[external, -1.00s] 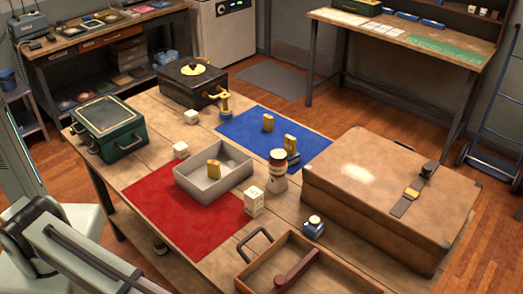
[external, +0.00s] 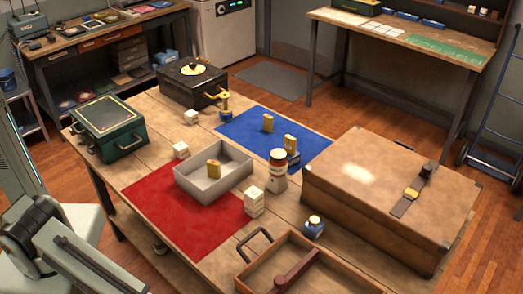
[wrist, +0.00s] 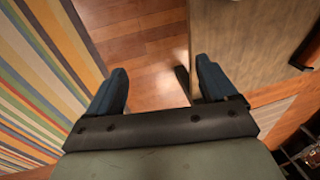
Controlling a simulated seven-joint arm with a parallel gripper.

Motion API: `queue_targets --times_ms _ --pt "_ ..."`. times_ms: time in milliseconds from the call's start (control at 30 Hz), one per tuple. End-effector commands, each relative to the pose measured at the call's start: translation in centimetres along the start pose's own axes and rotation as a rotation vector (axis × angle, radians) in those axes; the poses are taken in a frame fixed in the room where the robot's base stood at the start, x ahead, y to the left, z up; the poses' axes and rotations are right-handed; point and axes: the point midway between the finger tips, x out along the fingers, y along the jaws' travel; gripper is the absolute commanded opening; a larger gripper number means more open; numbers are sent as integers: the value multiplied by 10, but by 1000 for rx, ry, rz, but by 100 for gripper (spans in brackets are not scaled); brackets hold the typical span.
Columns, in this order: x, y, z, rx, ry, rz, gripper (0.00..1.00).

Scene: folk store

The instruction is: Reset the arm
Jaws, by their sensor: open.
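My gripper (wrist: 158,92) shows in the wrist view with its two blue fingers wide apart and nothing between them. It is over the wooden floor (wrist: 145,50), beside the table edge (wrist: 235,40). In the external view my gripper is out of frame; only pale arm links show at the lower left.
The table holds a grey tray (external: 188,187) with a yellow item (external: 214,169), a red mat (external: 150,200), a blue mat (external: 245,125), a brown suitcase (external: 370,200), a green case (external: 108,125) and a wooden toolbox (external: 262,270). A striped rug (wrist: 40,90) lies left of my gripper.

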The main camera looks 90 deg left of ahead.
Motion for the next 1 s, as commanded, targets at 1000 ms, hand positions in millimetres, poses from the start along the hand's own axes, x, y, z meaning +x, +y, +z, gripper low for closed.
queue_targets --times_ms 1000 --pt "-34 105 348 -684 -661 377 85"
